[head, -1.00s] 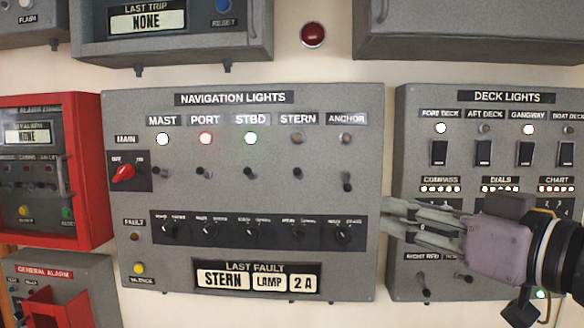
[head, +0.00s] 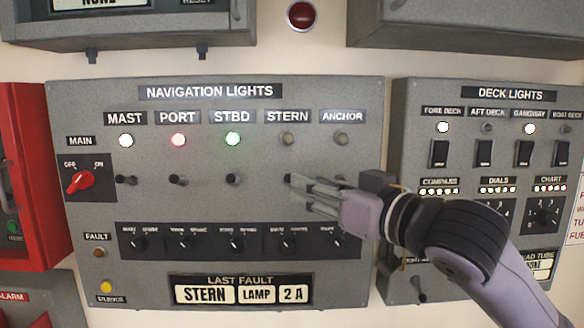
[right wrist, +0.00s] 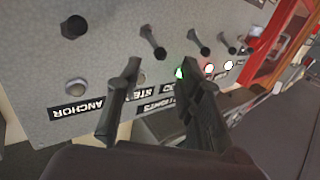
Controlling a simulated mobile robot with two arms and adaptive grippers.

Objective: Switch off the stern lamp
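The navigation lights panel (head: 360,95) fills the middle of the head view. Its stern lamp (head: 287,139) is dark; it also shows dark in the right wrist view (right wrist: 138,79). The stern toggle (head: 288,177) is below that lamp, partly covered by my right fingers in the head view. In the right wrist view the stern toggle (right wrist: 152,38) stands in the gap ahead of the fingertips. My right gripper (head: 293,185) is open at this toggle, its fingers spread in the right wrist view (right wrist: 160,64). I cannot tell whether it touches. My left gripper is not in view.
The starboard toggle (head: 234,178) is left of my fingers; the anchor toggle (right wrist: 73,27) is on the other side. The red main knob (head: 79,182) is at left. A row of small knobs (head: 236,243) lies below. The deck lights panel (head: 470,110) is behind my right arm.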

